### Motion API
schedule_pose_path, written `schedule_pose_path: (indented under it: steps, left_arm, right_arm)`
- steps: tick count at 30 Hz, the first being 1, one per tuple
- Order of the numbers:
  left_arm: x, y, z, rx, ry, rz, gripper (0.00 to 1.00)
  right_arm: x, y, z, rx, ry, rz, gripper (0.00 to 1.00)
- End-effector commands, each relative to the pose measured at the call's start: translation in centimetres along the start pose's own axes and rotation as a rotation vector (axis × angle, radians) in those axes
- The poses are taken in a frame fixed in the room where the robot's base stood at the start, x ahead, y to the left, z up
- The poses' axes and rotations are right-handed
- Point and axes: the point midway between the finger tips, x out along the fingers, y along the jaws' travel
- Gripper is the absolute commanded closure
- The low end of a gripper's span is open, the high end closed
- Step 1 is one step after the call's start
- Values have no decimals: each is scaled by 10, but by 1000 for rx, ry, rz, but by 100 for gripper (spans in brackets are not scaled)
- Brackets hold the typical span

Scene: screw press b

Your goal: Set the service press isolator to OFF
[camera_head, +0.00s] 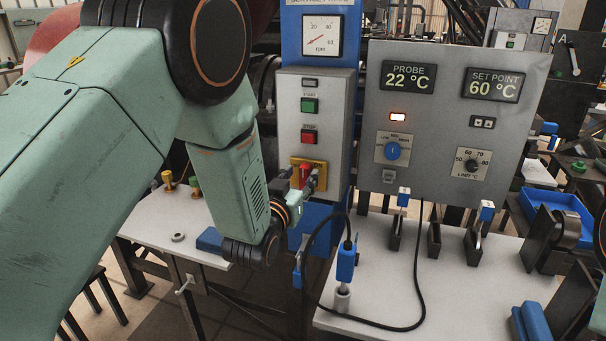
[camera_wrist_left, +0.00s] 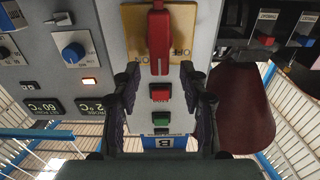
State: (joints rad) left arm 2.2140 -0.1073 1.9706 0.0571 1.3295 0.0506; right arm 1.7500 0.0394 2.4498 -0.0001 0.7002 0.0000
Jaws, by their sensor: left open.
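The service press isolator is a red handle (camera_head: 305,170) on a yellow plate, low on the grey front of the blue press column. The wrist view is upside down and shows the red handle (camera_wrist_left: 159,42) upright along the column, on its yellow plate (camera_wrist_left: 131,22). The plate's lettering is partly hidden by the handle. My left gripper (camera_head: 312,183) is at the plate, hiding part of it in the head view. In the wrist view its two fingers (camera_wrist_left: 159,72) are spread wide on either side of the handle's end, with a gap to each side.
A green START button (camera_head: 309,105) and a red STOP button (camera_head: 308,138) are above the isolator. A grey control box (camera_head: 440,150) with temperature displays and knobs stands close on the right. A white bench (camera_head: 450,270) with a black cable is below.

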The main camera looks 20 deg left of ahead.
Motion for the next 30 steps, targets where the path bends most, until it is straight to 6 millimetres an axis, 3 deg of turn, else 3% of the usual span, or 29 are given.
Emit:
schedule_pose_path:
  steps: [6,16,30]
  left_arm:
    - [19,0,1,-1,-2,-1,57]
    - [22,2,1,0,-3,4,57]
    - [22,2,1,0,-3,3,96]
  right_arm:
    - [1,0,0,1,0,0,100]
    - [1,0,0,1,0,0,100]
    - [1,0,0,1,0,0,100]
